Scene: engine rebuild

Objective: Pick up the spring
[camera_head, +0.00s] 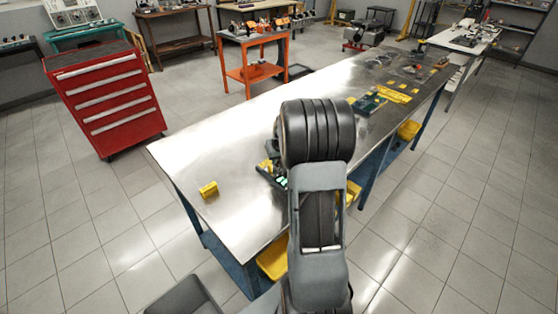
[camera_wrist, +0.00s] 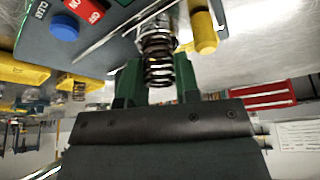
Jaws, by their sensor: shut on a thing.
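The spring (camera_wrist: 159,68) is a dark metal coil in the middle of the wrist view. My gripper (camera_wrist: 158,80) has two green fingers, one on each side of the spring, and is shut on it. The upper end of the spring in the picture meets a shiny metal part (camera_wrist: 157,32); I cannot tell whether they touch. In the head view my own arm hides the spring and most of the gripper above the steel workbench (camera_head: 225,150).
A grey panel (camera_wrist: 100,42) with red and blue buttons and a yellow cylinder (camera_wrist: 203,33) are close to the fingers. A yellow block (camera_head: 208,190) lies on the bench's left part. Yellow parts (camera_head: 385,96) lie at its far end. A red tool cabinet (camera_head: 105,98) stands left.

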